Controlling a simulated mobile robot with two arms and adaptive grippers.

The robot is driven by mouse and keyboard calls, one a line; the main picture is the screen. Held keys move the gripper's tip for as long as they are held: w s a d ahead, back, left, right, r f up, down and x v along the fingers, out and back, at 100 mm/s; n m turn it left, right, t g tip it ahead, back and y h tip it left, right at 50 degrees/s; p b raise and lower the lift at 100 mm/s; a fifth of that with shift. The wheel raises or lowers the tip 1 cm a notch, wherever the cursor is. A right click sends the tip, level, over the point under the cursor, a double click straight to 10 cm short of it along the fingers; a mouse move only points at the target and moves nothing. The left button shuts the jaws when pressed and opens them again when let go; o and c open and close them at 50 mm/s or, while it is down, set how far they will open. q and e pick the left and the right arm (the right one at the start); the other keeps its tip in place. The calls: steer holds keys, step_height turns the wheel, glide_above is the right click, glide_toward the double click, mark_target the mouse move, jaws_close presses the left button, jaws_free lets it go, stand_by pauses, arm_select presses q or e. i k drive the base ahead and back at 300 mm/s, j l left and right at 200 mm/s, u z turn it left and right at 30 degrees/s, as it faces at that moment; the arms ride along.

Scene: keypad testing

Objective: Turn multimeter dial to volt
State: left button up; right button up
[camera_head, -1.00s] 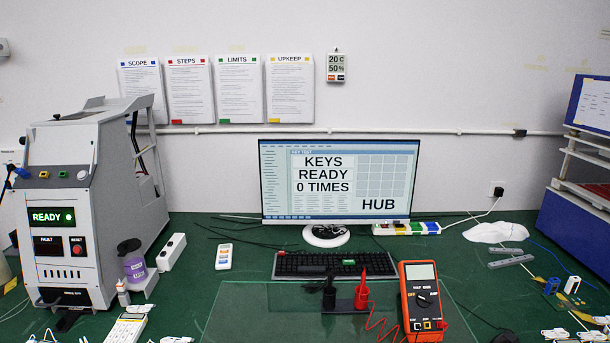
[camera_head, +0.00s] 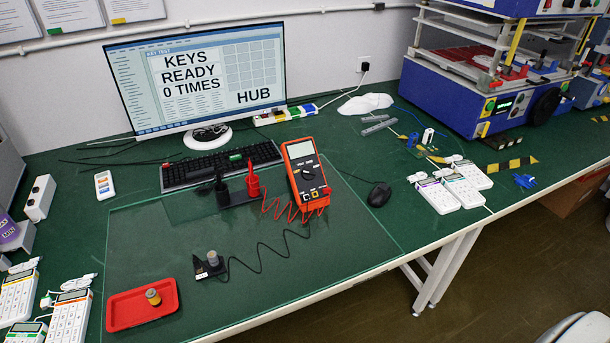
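The orange multimeter (camera_head: 304,173) stands tilted back on the green table, right of the keyboard. Its round dark dial (camera_head: 307,174) sits below the grey screen; the pointer's setting is too small to read. A red coiled lead runs by the meter's foot. Neither of my grippers is in view; only a pale rounded shape shows at the bottom right corner.
A monitor (camera_head: 203,80) and black keyboard (camera_head: 221,166) stand behind. A black mouse (camera_head: 379,194) lies right of the meter. A red tray (camera_head: 141,304) holds a small cylinder at front left. White keypads (camera_head: 437,195) lie at the right. The glass mat (camera_head: 330,255) before the meter is mostly clear.

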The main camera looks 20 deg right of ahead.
mark_target(308, 173)
steer(key=l, duration=1.85)
steer(key=i+u, duration=0.05)
